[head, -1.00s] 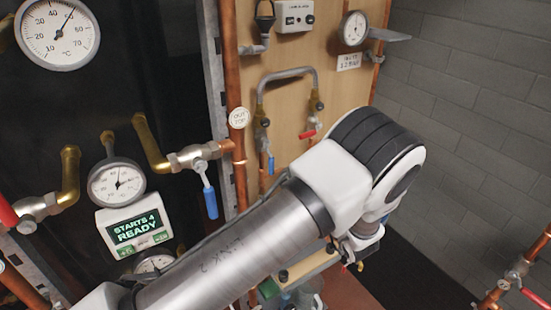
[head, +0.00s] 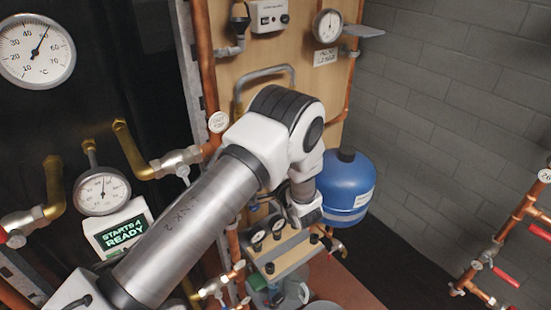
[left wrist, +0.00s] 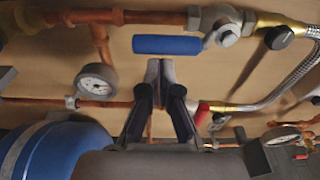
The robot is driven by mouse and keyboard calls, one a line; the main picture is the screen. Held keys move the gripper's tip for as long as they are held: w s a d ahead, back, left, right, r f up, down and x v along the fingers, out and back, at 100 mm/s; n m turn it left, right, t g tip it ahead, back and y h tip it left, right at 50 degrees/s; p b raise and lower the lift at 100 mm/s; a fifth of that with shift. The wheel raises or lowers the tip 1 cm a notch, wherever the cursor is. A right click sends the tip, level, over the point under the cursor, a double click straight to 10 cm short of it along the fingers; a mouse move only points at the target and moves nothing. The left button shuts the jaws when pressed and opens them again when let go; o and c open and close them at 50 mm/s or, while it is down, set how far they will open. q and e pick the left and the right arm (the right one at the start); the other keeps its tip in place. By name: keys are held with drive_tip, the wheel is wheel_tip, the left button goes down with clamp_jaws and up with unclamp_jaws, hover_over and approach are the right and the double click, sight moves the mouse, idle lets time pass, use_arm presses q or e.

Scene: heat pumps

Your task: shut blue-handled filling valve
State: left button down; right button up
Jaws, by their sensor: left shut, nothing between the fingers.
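In the left wrist view, the blue handle (left wrist: 167,45) lies level, beside and roughly parallel to a copper pipe. Its right end reaches a metal valve body (left wrist: 228,30). My left gripper (left wrist: 160,68) is shut and empty, its fingertips pointing at the handle from just below it in the picture. I cannot tell whether the tips touch the handle. In the head view my left arm crosses in front of the wooden panel and hides this valve; the fingertips do not show there. My right gripper is in neither view.
A blue vessel (head: 345,188) stands right of my wrist; it also shows in the left wrist view (left wrist: 62,150). A red handle (left wrist: 203,113) is close right of my fingers. A gauge (left wrist: 97,82) and braided hose (left wrist: 300,72) are nearby. Red-handled pipes (head: 505,277) stand far right.

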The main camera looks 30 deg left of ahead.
use_arm(q)
drive_tip(key=shift+s, duration=0.5)
drive_tip(key=shift+s, duration=0.15)
